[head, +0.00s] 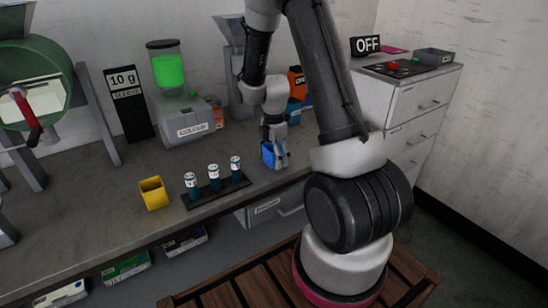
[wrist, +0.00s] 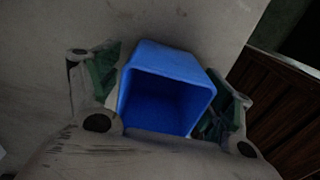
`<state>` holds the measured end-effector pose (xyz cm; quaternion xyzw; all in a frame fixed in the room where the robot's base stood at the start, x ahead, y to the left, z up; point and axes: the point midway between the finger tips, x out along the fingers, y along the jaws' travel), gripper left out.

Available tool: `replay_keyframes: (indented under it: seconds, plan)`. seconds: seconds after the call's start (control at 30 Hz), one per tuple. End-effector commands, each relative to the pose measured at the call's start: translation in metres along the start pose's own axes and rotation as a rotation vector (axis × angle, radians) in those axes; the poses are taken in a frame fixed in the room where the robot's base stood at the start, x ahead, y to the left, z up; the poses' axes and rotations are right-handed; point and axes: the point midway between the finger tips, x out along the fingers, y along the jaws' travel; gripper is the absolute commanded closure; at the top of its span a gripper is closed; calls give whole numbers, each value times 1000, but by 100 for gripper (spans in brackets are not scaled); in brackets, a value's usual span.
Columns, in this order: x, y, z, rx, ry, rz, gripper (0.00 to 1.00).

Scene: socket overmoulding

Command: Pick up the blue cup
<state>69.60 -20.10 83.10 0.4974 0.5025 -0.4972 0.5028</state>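The blue cup (wrist: 165,92) sits between the two fingers of my gripper (wrist: 163,88) in the wrist view, its open mouth facing the camera. It is turned a little relative to the fingers. One green-padded finger is close to its left side and the other close to its right side; firm contact on both sides is not clear. In the head view the blue cup (head: 268,155) is at the bench's front edge, partly hidden by my gripper (head: 278,158), which points down at it. I cannot see clearly whether its base touches the bench.
A colour dispenser (head: 187,122) and a 10 g sign (head: 129,104) stand behind. A drawer cabinet (head: 408,105) is at the right.

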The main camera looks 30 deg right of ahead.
Motion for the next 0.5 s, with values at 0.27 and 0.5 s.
replay_keyframes:
  seconds: [0.27,0.5]
  plan:
    - [0,0,0,0,0,0,63]
    - [0,0,0,0,0,0,63]
